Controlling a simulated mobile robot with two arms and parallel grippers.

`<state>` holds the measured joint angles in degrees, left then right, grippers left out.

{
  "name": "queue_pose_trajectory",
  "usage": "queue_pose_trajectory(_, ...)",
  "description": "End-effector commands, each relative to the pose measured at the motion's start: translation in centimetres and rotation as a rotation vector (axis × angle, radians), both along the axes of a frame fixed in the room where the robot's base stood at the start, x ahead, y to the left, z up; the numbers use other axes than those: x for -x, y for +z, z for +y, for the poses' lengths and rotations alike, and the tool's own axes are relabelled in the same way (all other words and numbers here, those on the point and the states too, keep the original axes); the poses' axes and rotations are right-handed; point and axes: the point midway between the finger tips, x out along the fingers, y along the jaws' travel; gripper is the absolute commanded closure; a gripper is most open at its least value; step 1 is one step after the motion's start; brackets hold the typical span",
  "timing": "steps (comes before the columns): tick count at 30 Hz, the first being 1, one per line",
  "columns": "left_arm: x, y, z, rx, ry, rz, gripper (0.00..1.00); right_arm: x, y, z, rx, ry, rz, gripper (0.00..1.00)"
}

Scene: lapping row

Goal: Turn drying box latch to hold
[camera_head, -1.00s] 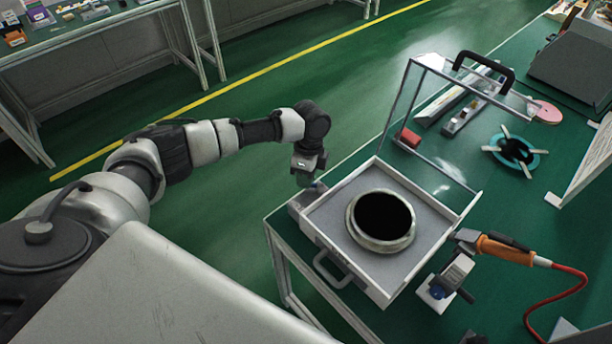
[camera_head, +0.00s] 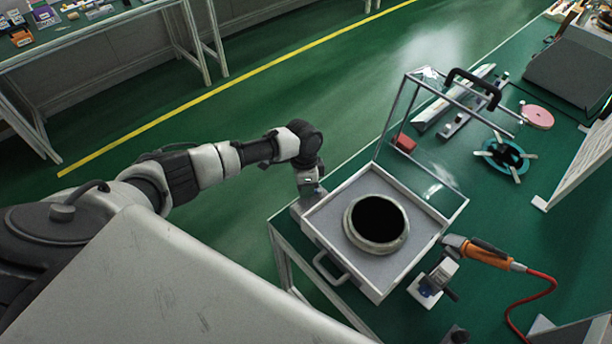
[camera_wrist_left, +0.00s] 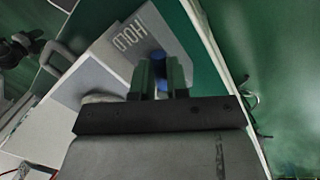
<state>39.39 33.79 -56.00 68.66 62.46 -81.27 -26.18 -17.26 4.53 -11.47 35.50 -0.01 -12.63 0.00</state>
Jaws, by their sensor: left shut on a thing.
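The drying box (camera_head: 334,262) is a white open box with a grey floor, at the near left corner of the green bench. Its clear lid (camera_head: 391,115) with a black handle is raised. A round ring with a black centre (camera_head: 377,224) sits inside. My left gripper (camera_head: 312,190) reaches down at the box's far left corner; the latch is hidden there. In the left wrist view my left gripper (camera_wrist_left: 161,78) is shut on the blue latch knob (camera_wrist_left: 159,57). The word HOLD (camera_wrist_left: 128,42) is printed on a grey plate beside it. My right gripper is not in view.
An orange-handled tool (camera_head: 487,253) with a red cable and a small white-and-blue device (camera_head: 431,284) lie right of the box. A teal ring (camera_head: 506,158), a pink disc (camera_head: 537,116) and a red block (camera_head: 404,143) are farther back. Open floor lies left.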

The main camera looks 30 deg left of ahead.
Motion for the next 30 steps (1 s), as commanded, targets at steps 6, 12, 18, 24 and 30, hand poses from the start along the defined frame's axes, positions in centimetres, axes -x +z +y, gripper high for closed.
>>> queue_pose_trajectory(6,0.7,0.5,-0.6,0.002,0.203,0.002,1.0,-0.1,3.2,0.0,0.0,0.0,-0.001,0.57)
queue_pose_trajectory(12,1.0,0.4,-1.0,0.001,0.361,0.001,1.0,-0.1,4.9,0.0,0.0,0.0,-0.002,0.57)
queue_pose_trajectory(18,1.2,0.3,-1.4,0.001,0.477,0.0,1.0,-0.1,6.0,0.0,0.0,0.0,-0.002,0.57)
queue_pose_trajectory(24,1.3,0.2,-1.5,0.0,0.544,-0.002,1.0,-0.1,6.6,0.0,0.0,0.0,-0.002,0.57)
queue_pose_trajectory(30,1.3,0.1,-1.6,0.001,0.571,-0.003,1.0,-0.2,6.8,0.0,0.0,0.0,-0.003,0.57)
